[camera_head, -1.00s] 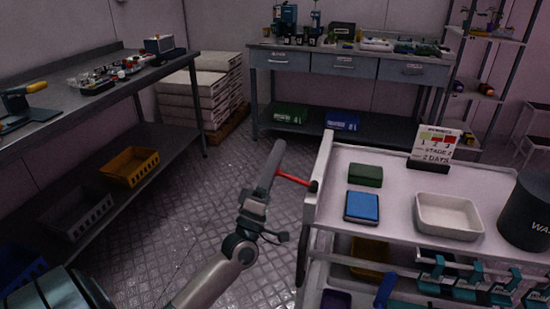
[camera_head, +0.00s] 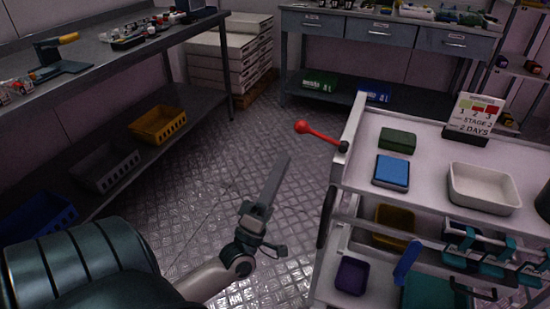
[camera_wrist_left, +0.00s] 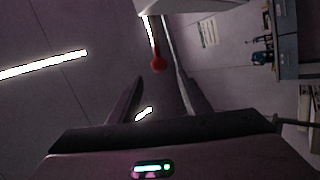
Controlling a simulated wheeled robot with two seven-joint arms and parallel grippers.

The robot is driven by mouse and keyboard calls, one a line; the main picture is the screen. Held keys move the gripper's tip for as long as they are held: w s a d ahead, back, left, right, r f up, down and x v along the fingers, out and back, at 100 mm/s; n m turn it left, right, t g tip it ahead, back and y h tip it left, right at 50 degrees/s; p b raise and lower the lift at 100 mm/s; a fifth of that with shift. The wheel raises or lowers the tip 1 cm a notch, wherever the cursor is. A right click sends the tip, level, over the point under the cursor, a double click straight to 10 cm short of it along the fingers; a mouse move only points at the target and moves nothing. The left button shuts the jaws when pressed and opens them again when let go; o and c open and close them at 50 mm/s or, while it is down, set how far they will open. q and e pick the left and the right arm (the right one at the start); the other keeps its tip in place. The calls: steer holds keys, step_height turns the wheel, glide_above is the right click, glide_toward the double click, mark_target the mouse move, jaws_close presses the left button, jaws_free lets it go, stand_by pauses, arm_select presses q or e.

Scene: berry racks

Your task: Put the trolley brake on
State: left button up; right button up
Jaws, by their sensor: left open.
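The trolley (camera_head: 430,145) stands at the right. Its brake lever (camera_head: 322,134), a red rod with a red ball end, sticks out to the left from a dark pivot at the trolley's left edge. My left gripper (camera_head: 279,165) points up, below and left of the lever, apart from it in the head view. In the left wrist view the red ball (camera_wrist_left: 158,63) shows ahead of and between the two open fingers (camera_wrist_left: 158,92). Nothing is between the fingers. My right gripper is not seen.
On the trolley top are a green block (camera_head: 397,140), a blue-topped box (camera_head: 391,171), a white tray (camera_head: 483,189) and a stage sign (camera_head: 472,117). A bench (camera_head: 100,68) runs along the left, with bins on its lower shelf. The patterned floor (camera_head: 215,165) between is clear.

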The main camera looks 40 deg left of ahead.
arm_select(q)
steer(key=v, duration=0.3)
steer(key=shift+f, duration=0.1)
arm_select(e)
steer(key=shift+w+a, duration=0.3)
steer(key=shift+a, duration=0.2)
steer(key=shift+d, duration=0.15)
arm_select(q)
steer(key=shift+s, duration=0.1)
